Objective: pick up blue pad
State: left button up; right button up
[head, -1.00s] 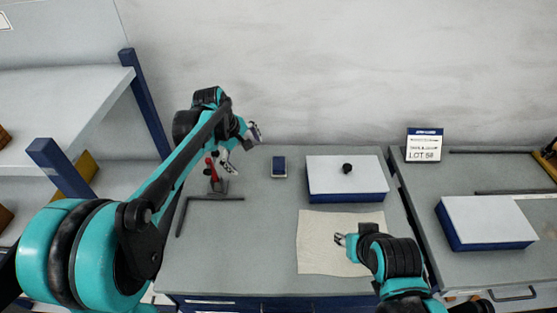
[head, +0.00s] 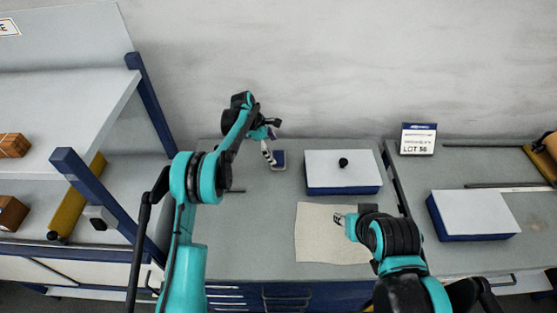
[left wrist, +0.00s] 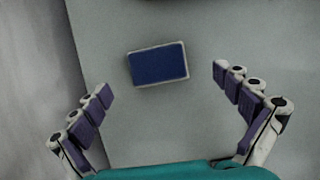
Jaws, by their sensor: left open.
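The blue pad (head: 280,160) is a small dark blue rectangle with a pale rim, lying on the grey bench left of a white-topped box. It also shows whole in the left wrist view (left wrist: 158,64), slightly tilted. My left gripper (head: 269,157) is open and empty beside the pad, partly in front of its left side in the head view. In the left wrist view the spread fingers (left wrist: 163,84) lie on either side of and below the pad, not touching it. My right gripper (head: 340,219) hovers over a beige cloth; its fingers are too small to judge.
A white-topped blue box (head: 352,172) with a black knob stands right of the pad. The beige cloth (head: 312,235) lies in front. Another blue box (head: 474,212) sits on the right bench. A shelf (head: 70,120) with a blue post rises at left.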

aim_at(278, 157)
pick_arm(q)
jog(key=x, duration=0.2)
jog(key=b+x, duration=0.1)
jog(key=x, duration=0.2)
jog(key=shift+w+f, duration=0.25)
jog(key=shift+s+r, duration=0.1)
jog(key=c, duration=1.3)
